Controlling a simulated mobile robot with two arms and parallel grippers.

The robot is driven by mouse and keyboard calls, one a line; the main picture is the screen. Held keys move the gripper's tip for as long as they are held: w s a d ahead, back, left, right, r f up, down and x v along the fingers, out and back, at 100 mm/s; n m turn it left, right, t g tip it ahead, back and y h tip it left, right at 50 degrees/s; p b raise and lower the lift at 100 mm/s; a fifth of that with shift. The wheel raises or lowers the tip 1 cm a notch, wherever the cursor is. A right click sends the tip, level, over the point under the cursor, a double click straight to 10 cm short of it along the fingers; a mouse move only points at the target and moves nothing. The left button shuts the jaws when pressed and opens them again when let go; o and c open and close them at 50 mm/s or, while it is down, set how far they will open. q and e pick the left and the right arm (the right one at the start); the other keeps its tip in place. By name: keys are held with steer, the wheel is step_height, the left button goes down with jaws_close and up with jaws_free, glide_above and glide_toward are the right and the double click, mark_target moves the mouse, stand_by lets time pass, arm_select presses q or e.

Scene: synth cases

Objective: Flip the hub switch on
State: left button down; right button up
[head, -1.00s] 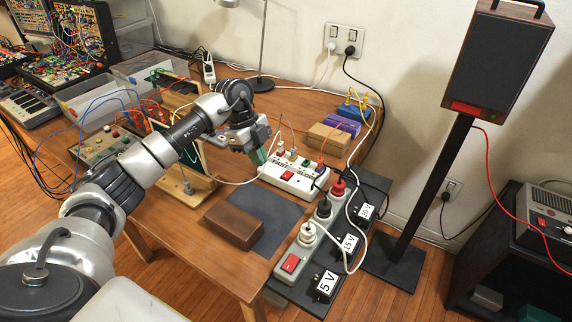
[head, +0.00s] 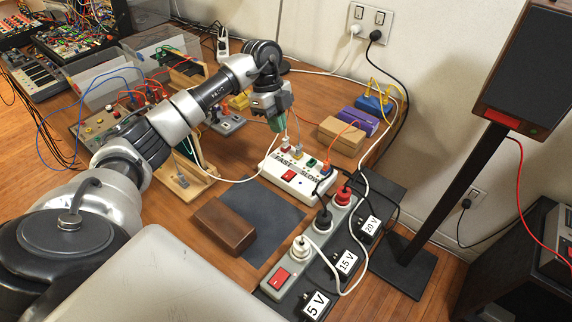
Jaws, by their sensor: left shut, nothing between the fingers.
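The white hub (head: 318,187) stands on the wooden table, with several coloured plugs and cables along its top. A red rocker switch (head: 289,175) sits on its near face; I cannot tell which way it is tipped. My left gripper (head: 277,127), with green fingertips, is shut and empty. It points down and appears above the hub's back left end, apart from the switch. My right gripper is not in view.
A grey power strip (head: 291,259) with its own red switch (head: 279,275) and several plugs lies along the table's right edge. A brown block (head: 224,226) rests by a dark mat (head: 268,209). Cardboard and purple boxes (head: 357,122) stand behind the hub. White and black cables cross nearby.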

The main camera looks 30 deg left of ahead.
mark_target(287, 176)
arm_select(q)
steer(key=x, duration=0.4)
steer(key=p+x, duration=0.1)
steer(key=x, duration=0.3)
steer(key=a+x, duration=0.1)
steer(key=x, duration=0.4)
steer(key=shift+w+f, duration=0.1)
steer(key=shift+f, duration=0.6)
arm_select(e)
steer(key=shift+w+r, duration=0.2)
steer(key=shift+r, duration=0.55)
arm_select(q)
steer(key=shift+p, duration=0.3)
steer(key=shift+s+f, duration=0.2)
steer(key=shift+f, duration=0.15)
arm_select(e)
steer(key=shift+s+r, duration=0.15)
arm_select(q)
steer(key=shift+w, duration=0.15)
